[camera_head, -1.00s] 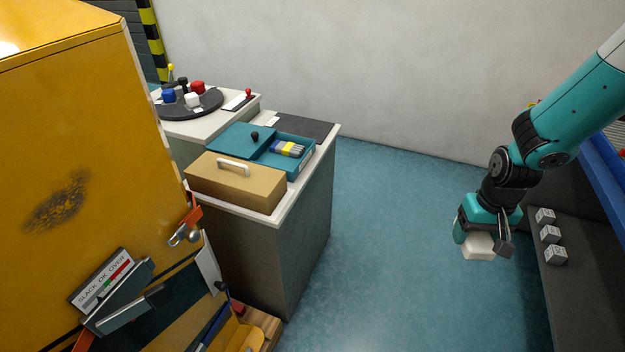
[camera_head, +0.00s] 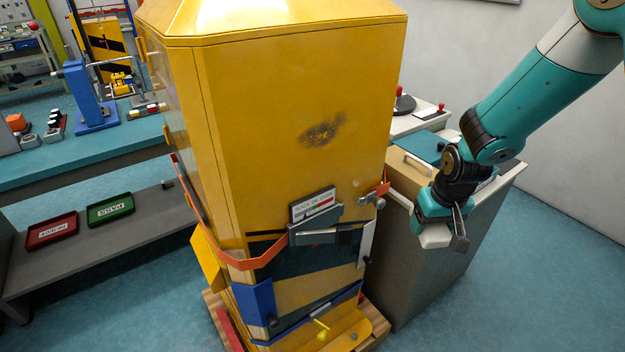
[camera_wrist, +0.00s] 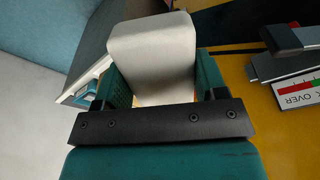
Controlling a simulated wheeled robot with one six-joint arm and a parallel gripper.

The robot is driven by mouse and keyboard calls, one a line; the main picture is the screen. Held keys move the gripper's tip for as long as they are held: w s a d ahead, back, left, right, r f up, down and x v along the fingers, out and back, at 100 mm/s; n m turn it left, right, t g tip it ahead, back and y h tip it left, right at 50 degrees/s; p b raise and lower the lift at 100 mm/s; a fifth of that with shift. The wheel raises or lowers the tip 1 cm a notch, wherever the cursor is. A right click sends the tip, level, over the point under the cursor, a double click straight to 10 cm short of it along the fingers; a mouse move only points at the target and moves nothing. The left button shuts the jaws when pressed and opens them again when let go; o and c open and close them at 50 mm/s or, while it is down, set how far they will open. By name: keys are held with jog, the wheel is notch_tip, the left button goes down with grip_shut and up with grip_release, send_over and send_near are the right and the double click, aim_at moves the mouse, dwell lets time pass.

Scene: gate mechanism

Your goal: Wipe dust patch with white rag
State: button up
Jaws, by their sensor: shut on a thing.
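The dust patch (camera_head: 322,131) is a dark smudge on the upper front face of the yellow cabinet (camera_head: 270,80). My gripper (camera_head: 438,232) is to the right of the cabinet, lower than the patch and apart from it. It is shut on the white rag (camera_head: 434,238), a pale block-like pad, which also shows between the fingers in the wrist view (camera_wrist: 152,55). The dust patch does not show in the wrist view.
A sign plate (camera_head: 313,203) and an orange clamp (camera_head: 376,192) stick out from the cabinet front. A grey counter (camera_head: 415,280) with a tan lidded box (camera_head: 408,168) stands behind my gripper. Left is a bench with a red tray (camera_head: 52,230) and a green tray (camera_head: 110,208).

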jog(key=w+a+r+n+t+y+b, duration=0.25)
jog(key=a+t+b, duration=0.2)
jog(key=a, duration=0.35)
jog(key=n+t+y+b, duration=0.3)
jog(key=t+y+b, duration=0.4)
jog(key=t, duration=0.2)
send_near(295, 140)
jog(key=shift+g, duration=0.25)
jog(key=shift+p+x, duration=0.85)
jog(key=shift+x, duration=1.6)
jog(key=shift+x, duration=1)
jog(key=shift+d+r, duration=0.1)
jog(key=shift+r, duration=0.05)
